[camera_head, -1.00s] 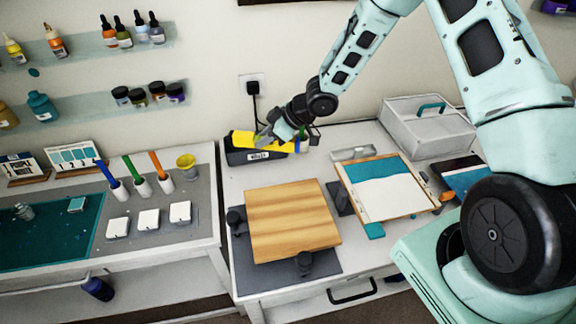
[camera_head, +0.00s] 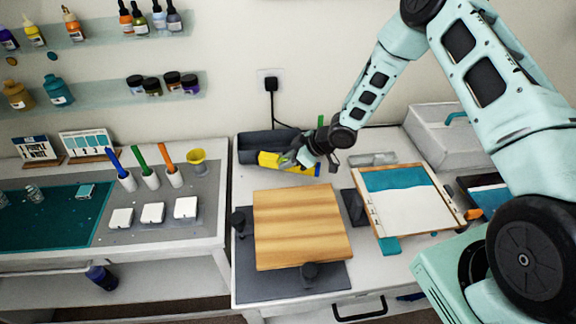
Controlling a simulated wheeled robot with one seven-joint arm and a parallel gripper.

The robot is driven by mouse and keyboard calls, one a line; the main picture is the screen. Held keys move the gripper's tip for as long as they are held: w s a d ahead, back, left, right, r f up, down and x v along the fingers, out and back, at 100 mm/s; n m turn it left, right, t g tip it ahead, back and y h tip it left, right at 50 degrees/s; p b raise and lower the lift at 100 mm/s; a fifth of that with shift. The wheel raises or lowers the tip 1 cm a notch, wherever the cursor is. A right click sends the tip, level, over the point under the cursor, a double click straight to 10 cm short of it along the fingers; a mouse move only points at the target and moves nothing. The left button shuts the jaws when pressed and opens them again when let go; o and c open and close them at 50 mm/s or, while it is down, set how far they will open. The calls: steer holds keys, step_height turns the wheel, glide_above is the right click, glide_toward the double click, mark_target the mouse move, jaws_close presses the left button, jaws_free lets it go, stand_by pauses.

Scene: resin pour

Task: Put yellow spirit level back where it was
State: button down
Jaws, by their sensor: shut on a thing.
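The yellow spirit level (camera_head: 270,160) is in my gripper (camera_head: 290,159), which is shut on it. The level lies roughly level, in front of the dark grey holder (camera_head: 262,143) against the wall. My gripper's fingers hide the middle of the level. I cannot tell whether the level touches the table or the holder.
A wooden board (camera_head: 300,226) on a dark base stands in front of the level. A clipboard (camera_head: 410,205) and a white box (camera_head: 440,140) are to the right. A socket with a black plug (camera_head: 271,85) is on the wall behind. A yellow cup (camera_head: 196,161) stands to the left.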

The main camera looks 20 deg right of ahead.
steer(key=shift+f+p, duration=0.3)
steer(key=shift+f, duration=1.1)
steer(key=shift+f, duration=0.15)
steer(key=c, duration=1.2)
jaws_free()
steer(key=shift+o, duration=0.2)
